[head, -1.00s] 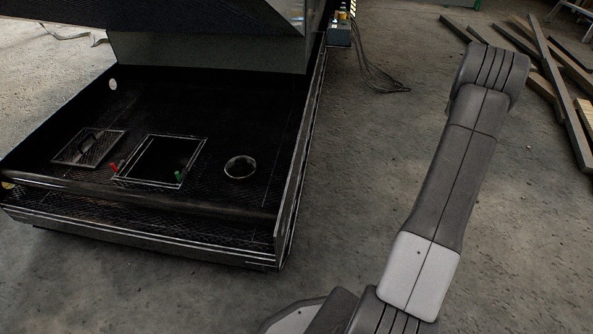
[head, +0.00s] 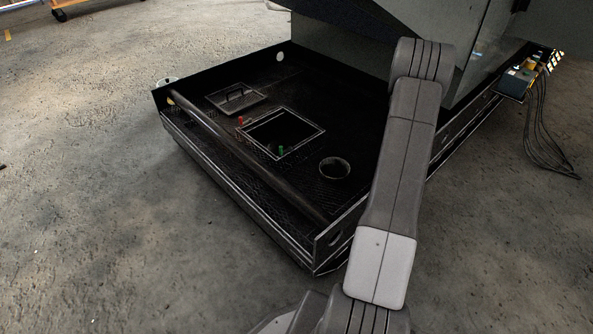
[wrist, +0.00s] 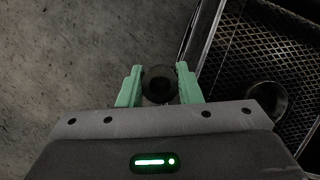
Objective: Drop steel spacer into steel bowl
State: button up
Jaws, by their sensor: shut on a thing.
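My gripper (wrist: 160,88) shows in the wrist view with its two green fingers shut on a dark round piece with a hole in its middle, the steel spacer (wrist: 160,76). Bare concrete floor lies below it, to the left of the enclosure's edge. The steel bowl (head: 334,169) is a round dark dish on the enclosure floor, right of the square opening in the head view. It also shows in the wrist view (wrist: 283,98), to the right of my gripper and partly cut off by my wrist housing. The gripper is out of sight in the head view.
The enclosure has a raised edge with a bar (head: 235,150) along it. A framed square opening (head: 281,133) with red and green pegs and a handled panel (head: 236,97) lie left of the bowl. A slanted dark cover overhangs the back. Open concrete lies left and in front.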

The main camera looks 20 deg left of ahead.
aim_at(336, 175)
jog(key=i+l+u, duration=0.1)
jog(key=u, duration=0.3)
jog(key=i+l+u, duration=0.15)
jog(key=u, duration=0.25)
jog(key=i+l+u, duration=0.1)
jog(key=u, duration=0.3)
jog(key=l+u, duration=0.4)
jog(key=i+l+u, duration=0.15)
jog(key=l+u, duration=0.25)
jog(key=j, duration=0.15)
